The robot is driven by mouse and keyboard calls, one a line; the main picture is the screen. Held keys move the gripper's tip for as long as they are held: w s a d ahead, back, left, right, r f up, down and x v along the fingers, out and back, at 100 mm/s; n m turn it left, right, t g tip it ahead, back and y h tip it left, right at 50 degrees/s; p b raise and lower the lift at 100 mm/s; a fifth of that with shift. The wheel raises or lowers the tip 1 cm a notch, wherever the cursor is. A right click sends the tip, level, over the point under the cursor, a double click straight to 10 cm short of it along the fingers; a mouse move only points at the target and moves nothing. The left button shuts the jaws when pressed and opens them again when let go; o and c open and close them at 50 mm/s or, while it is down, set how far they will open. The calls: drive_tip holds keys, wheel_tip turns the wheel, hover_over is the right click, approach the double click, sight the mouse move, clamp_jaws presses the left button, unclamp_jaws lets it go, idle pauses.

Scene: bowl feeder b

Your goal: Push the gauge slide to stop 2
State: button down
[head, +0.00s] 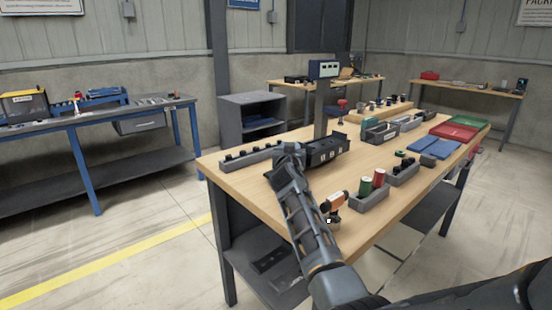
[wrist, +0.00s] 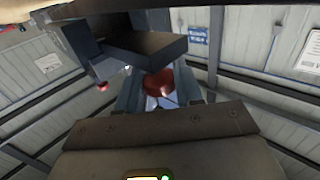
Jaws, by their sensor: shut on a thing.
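The gauge (head: 326,150) is a long dark block with small white labels on its front, lying on the wooden table beside the end of my arm. My gripper shows in the wrist view (wrist: 160,98), with its two blue-grey fingers closed on either side of a red rounded knob (wrist: 158,83). The knob appears to belong to the gauge slide, but its link to the slide is hidden. A dark block (wrist: 148,44) stands just above the knob in that view. In the head view my arm hides the fingers and the knob, and the slide's position against the stops cannot be read.
A grey rack with black parts (head: 250,157) lies left of my arm. A dark post (head: 321,110) rises behind the gauge. A grey holder with green and red cylinders (head: 371,196) and an orange-and-black tool (head: 336,203) are at the right front. Bare wood (head: 262,200) lies front left.

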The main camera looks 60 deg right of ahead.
drive_tip(key=shift+r, duration=0.3)
drive_tip(key=c, duration=1)
unclamp_jaws()
drive_tip(key=shift+o, duration=0.9)
drive_tip(key=shift+f, duration=0.1)
drive_tip(key=shift+s+a+f, duration=0.15)
drive_tip(key=shift+a, duration=0.15)
drive_tip(key=v, duration=0.7)
drive_tip(key=shift+b, duration=0.45)
drive_tip(key=shift+o, duration=0.2)
